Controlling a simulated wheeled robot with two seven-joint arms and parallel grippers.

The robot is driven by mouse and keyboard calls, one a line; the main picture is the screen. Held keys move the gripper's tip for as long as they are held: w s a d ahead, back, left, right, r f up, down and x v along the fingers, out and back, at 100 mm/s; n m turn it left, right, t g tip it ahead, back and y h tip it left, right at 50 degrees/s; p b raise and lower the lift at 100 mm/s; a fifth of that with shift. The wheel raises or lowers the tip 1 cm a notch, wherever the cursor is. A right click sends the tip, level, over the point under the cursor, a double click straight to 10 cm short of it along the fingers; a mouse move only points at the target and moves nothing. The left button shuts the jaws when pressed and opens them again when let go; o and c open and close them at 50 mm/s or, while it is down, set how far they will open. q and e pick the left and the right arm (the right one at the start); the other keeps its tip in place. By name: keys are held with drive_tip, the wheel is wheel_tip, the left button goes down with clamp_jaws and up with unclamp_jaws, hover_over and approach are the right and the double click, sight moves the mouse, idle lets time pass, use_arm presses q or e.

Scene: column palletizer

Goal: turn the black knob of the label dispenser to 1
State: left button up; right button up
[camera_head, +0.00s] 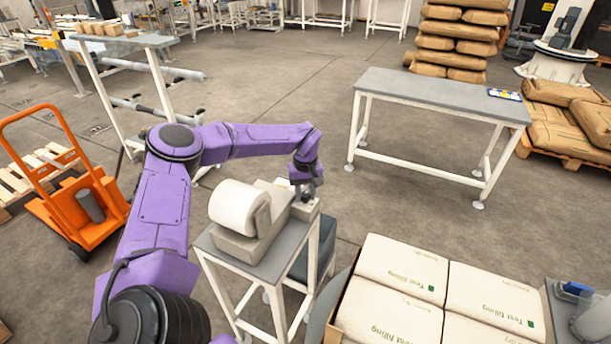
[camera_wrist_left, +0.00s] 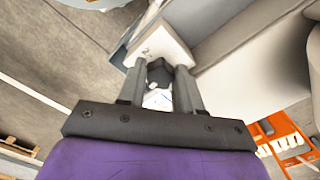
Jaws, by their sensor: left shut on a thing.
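The label dispenser (camera_head: 245,243) is a pale grey-beige machine with a large white roll (camera_head: 236,207), standing on a small grey-topped table. My left arm reaches behind it, and my left gripper (camera_head: 307,192) is at the small light box on its right end. In the left wrist view the dispenser body (camera_wrist_left: 245,32) fills the upper right. There my left gripper (camera_wrist_left: 161,72) points at the box's face, its two fingers shut on the black knob (camera_wrist_left: 159,75). The fingers hide the knob's sides, and its setting cannot be read. My right gripper is out of view.
The small table (camera_head: 272,262) stands close beside an open carton (camera_head: 343,310) of white bags. An orange hand truck (camera_head: 100,222) stands on the left.

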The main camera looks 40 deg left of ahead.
use_arm(q)
drive_tip(key=shift+d+f+m, duration=0.1)
drive_tip(key=shift+m, duration=0.2)
drive_tip(key=shift+s, duration=0.1)
drive_tip(key=o, duration=1)
drive_tip(key=shift+o, duration=0.2)
